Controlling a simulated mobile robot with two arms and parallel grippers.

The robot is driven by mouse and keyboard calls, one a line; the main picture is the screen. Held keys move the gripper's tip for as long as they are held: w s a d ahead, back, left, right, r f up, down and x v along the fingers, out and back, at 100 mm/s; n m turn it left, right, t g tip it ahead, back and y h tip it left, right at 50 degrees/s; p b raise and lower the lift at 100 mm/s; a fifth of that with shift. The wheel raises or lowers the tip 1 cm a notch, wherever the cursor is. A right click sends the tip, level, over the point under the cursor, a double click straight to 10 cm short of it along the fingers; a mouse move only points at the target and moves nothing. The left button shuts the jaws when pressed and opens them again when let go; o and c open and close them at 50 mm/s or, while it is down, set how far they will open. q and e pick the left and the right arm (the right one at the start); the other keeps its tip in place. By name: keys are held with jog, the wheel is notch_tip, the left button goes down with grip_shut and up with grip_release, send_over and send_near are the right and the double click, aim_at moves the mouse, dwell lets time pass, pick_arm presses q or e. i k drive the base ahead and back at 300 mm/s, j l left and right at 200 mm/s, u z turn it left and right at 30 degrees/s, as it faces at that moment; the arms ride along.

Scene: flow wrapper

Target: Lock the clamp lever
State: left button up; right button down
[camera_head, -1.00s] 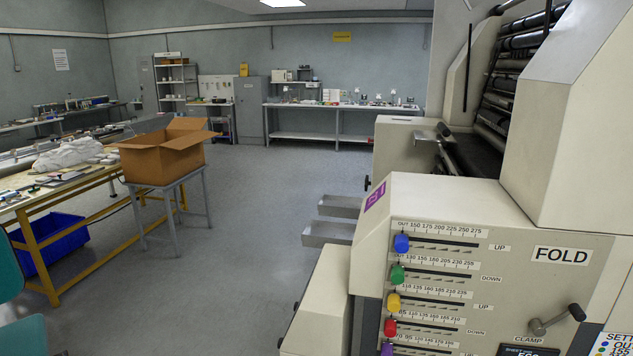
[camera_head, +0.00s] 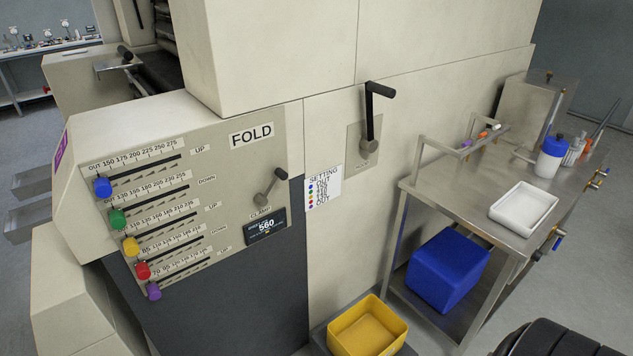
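The clamp lever (camera_head: 269,188) sits on the machine's front panel, above the CLAMP label and right of the slider scales. It is a grey arm on a round hub with a dark knob that points up and to the right. Below it is a small dark display (camera_head: 265,228) that reads 560. Neither of my grippers is in view, and nothing touches the lever.
Coloured slider knobs, such as the blue one (camera_head: 102,187), line the panel's left side. A larger black-handled crank (camera_head: 371,120) is right of the lever. A steel table (camera_head: 440,186) with a white tray (camera_head: 523,209) stands at right. A yellow bin (camera_head: 368,330) is low in front.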

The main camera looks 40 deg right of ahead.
aim_at(261, 199)
jog(key=z, duration=0.85)
